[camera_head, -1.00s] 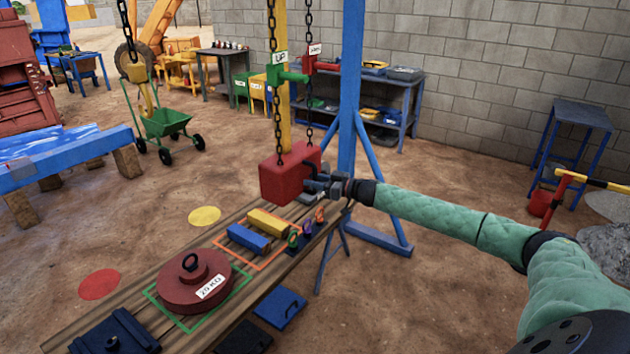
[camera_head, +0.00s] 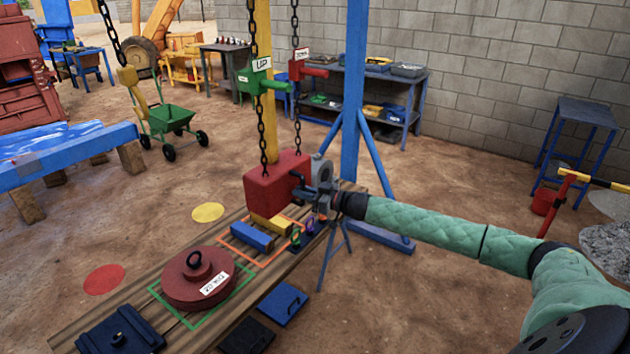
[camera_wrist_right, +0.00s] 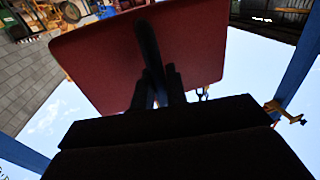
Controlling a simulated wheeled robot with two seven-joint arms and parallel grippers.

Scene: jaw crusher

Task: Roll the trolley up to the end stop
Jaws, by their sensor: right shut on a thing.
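The red trolley block (camera_head: 272,186) hangs on chains beside the yellow post, above the far end of the plank bench. My right gripper (camera_head: 308,190) is at its right side, shut on the black handle (camera_head: 298,182). In the right wrist view the trolley's red face (camera_wrist_right: 205,55) fills the upper middle, and the dark handle (camera_wrist_right: 147,50) runs down between the fingers. I cannot make out the end stop or the track above, which is out of the picture. My left gripper is not in view.
The bench (camera_head: 75,330) carries a red 25 kg weight (camera_head: 190,288), a blue block (camera_head: 251,236) and a yellow block (camera_head: 272,224). The blue post (camera_head: 353,90) stands behind my right gripper.

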